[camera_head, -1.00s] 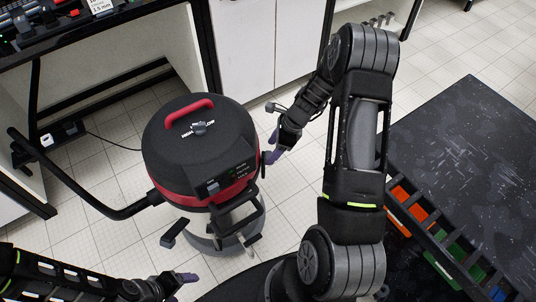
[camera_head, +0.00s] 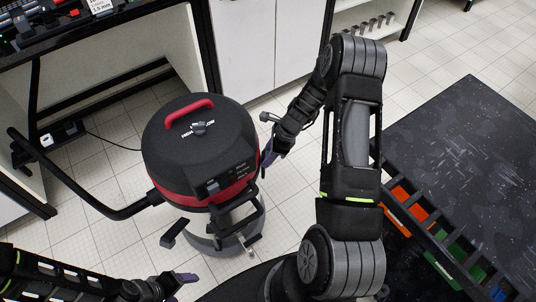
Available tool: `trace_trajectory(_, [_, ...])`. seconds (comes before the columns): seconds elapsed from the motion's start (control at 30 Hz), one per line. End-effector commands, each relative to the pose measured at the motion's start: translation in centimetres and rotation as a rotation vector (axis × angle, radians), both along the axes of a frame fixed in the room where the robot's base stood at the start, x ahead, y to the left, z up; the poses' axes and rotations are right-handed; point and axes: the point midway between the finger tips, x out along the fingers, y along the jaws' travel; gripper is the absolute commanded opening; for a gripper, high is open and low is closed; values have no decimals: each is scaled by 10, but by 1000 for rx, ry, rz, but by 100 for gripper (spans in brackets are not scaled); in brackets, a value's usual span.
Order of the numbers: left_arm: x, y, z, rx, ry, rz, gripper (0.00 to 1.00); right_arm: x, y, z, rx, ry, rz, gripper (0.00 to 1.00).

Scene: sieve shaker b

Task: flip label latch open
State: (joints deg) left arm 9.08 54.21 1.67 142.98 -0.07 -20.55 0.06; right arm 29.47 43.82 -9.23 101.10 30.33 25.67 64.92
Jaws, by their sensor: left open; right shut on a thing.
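The vacuum (camera_head: 200,140) stands upright on the floor, with a black domed lid, a red handle (camera_head: 189,113) and a red band (camera_head: 178,192). A grey catch (camera_head: 213,186) shows on its front. My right gripper (camera_head: 266,163) is at the right side of the vacuum, against the red band's edge. It is shut on a small part there, apparently the side latch, which the fingers mostly hide. My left gripper (camera_head: 186,280) is open and empty at the bottom, low and in front of the vacuum, apart from it.
A black hose (camera_head: 125,211) curves out from the vacuum's left. A workbench (camera_head: 100,42) with tools on top is behind it at the left. White cabinets (camera_head: 250,45) stand at the back. A dark table (camera_head: 470,140) with coloured bins (camera_head: 412,204) is at the right.

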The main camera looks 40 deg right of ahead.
Motion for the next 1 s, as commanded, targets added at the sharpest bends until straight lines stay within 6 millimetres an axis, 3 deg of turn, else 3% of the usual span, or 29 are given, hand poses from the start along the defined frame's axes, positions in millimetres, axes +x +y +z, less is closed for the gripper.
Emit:
trace_trajectory(0.37, [0,0,0,0,0,0,73,0,0,0,-1,-1,0,0])
trace_trajectory(1.0, [0,0,-5,0,0,0,73,-1,-2,-2,8,-8,-2,0])
